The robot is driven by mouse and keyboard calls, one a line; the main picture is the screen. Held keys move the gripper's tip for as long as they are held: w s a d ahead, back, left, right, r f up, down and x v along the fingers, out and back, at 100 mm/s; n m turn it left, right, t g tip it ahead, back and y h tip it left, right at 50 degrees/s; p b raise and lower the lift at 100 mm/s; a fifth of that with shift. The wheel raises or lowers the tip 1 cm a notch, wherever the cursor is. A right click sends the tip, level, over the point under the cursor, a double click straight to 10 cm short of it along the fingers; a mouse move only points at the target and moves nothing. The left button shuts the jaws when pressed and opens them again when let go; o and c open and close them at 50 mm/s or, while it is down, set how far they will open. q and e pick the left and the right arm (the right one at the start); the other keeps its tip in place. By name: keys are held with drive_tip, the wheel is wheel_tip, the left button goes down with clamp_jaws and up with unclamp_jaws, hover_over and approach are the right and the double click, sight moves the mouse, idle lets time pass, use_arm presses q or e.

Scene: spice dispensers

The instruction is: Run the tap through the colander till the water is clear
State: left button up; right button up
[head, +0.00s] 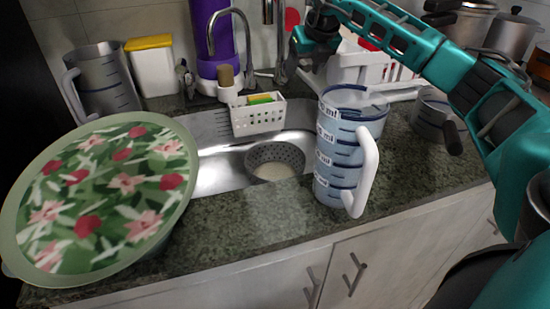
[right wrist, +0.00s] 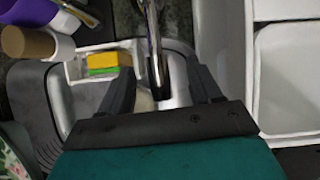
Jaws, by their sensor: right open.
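The metal colander (head: 290,152) sits in the sink basin, with pale contents at its bottom. The curved metal tap (head: 244,38) rises behind the sink; no water shows running from it. My right gripper (head: 288,48) is up behind the sink, right of the tap's spout. In the right wrist view, my open right gripper (right wrist: 160,84) has a finger on either side of a shiny metal tap part (right wrist: 153,45). I cannot tell whether it touches. My left gripper is in neither view.
A blue measuring jug (head: 330,150) stands right of the basin. A floral tray (head: 105,190) covers the left counter. A white sponge caddy (head: 258,117) is at the sink's back. A white rack (head: 375,75) and pots crowd the right.

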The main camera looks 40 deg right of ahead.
drive_tip(key=shift+r, duration=0.15)
drive_tip(key=shift+s+r+p, duration=0.15)
drive_tip(key=shift+r+p, duration=0.2)
drive_tip(key=shift+p+v, duration=1.5)
drive_tip(key=shift+v, duration=1.55)
drive_tip(key=shift+f, duration=0.1)
